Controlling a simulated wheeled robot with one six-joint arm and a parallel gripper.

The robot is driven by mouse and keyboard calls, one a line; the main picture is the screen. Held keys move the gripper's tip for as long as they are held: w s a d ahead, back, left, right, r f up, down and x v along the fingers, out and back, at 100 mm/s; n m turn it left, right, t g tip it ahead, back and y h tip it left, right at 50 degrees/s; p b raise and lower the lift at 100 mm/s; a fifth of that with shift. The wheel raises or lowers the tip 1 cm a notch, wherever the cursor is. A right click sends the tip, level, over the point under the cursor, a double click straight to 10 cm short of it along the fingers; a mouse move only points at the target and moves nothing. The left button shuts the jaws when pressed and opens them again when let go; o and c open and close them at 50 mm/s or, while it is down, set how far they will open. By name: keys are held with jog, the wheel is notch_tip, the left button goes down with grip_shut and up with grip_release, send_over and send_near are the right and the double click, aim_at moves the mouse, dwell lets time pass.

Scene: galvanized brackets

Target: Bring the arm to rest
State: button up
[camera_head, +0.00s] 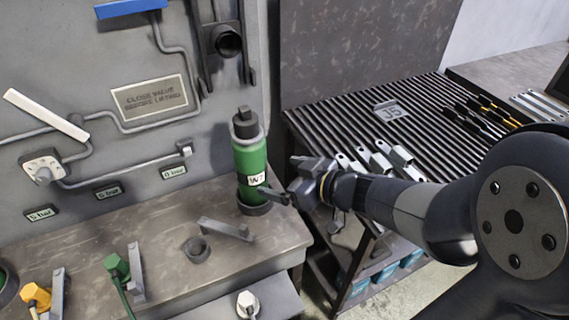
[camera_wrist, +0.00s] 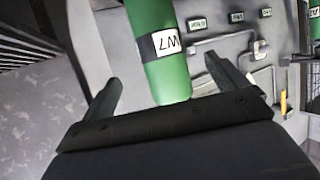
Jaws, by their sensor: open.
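My gripper (camera_head: 287,180) is at the right side of a green bottle (camera_head: 250,160) with a black cap and a white label. The bottle stands upright in a dark ring holder (camera_head: 254,208) on the bench. In the wrist view the bottle (camera_wrist: 160,65) shows between and beyond the two open fingers of my gripper (camera_wrist: 168,88). Nothing is seen clamped in the jaws. I cannot tell whether a finger touches the bottle. My arm reaches in from the right of the head view.
An empty ring (camera_head: 196,249) and a grey bracket (camera_head: 226,229) are on the bench (camera_head: 170,225). The panel behind carries pipes and a sign (camera_head: 150,97). At the right, a ribbed rack top (camera_head: 345,112) holds several metal brackets (camera_head: 380,160) and black tools (camera_head: 487,110).

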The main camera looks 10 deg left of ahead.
jog(key=b+x, duration=0.2)
jog(key=x, duration=0.9)
jog(key=shift+s+f+b, duration=0.1)
jog(key=shift+f+b, duration=0.05)
jog(key=shift+b, duration=0.15)
jog(key=shift+d+r+p, duration=0.1)
jog(key=shift+r+p, duration=0.25)
jog(key=shift+r, duration=0.2)
jog(key=shift+f, duration=0.15)
jog(key=shift+f, duration=0.25)
jog(key=p+v, duration=0.2)
jog(key=v, duration=0.9)
jog(key=b+x, duration=0.3)
jog(key=x, duration=0.8)
jog(key=shift+a+f, duration=0.25)
jog(key=shift+f, duration=0.05)
notch_tip(320, 180, up, 6)
jog(key=p, duration=0.4)
jog(key=shift+d, duration=0.2)
jog(key=shift+f+b, duration=0.2)
jog(key=shift+b, duration=0.25)
